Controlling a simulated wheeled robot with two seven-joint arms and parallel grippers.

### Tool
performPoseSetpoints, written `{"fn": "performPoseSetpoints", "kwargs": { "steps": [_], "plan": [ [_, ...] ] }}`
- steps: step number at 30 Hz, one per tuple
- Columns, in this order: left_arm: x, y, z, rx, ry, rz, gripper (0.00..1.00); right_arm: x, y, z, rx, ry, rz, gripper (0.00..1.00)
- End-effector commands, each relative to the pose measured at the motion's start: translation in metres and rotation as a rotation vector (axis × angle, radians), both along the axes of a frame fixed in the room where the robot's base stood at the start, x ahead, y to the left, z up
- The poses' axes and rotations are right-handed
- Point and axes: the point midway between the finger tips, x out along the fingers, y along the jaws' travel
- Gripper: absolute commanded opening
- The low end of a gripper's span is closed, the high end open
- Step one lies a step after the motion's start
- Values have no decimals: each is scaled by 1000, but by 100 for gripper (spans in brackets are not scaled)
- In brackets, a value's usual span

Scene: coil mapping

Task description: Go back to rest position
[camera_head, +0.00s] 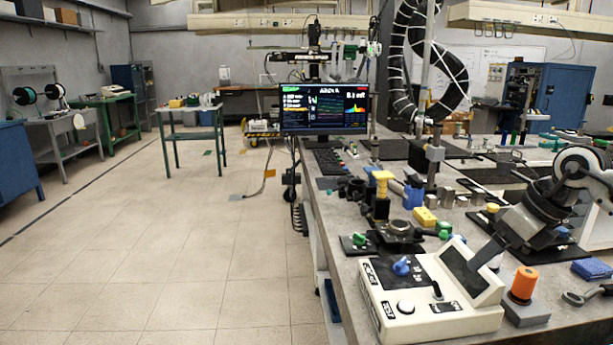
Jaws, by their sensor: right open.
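My right gripper (486,254) comes in from the right edge on its dark wrist. It is open, and I see nothing held in it. It points down and left, in front of or over the upper right part of a white control box (430,320) with a blue knob (401,266). I cannot tell whether it touches the box. An orange cylinder (524,283) stands upright on a grey block just right of the box, apart from the gripper. My left gripper is not in view.
The grey workbench (350,262) is crowded with small parts, including a yellow block (425,217) and a blue sponge-like block (592,269). A monitor (325,108) stands at its far left end. The tiled floor (170,250) on the left is clear.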

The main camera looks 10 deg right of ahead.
Motion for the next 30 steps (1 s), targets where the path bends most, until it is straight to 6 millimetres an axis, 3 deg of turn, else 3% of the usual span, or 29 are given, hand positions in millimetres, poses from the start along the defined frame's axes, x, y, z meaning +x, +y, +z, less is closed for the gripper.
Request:
{"fn": "performPoseSetpoints", "kwargs": {
  "steps": [5,11,14,17,18,20,23,26,30],
  "plan": [
    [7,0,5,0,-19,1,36,8,49,-23,144,-9,57,77],
    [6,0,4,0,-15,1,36,10,123,-49,400,-12,104,77],
    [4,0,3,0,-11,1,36,5,175,-62,614,2,102,77],
    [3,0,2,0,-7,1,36,-8,241,-72,963,51,22,77],
    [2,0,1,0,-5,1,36,-13,262,-73,1121,78,-48,77],
    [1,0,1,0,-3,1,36,-18,284,-74,1349,131,-194,77],
    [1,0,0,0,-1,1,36,-24,296,-89,1687,246,-536,77],
    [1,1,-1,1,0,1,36,-35,287,-127,1936,390,-993,77],
    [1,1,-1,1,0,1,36,-81,272,-208,2067,609,-1696,77]
  ]
}}
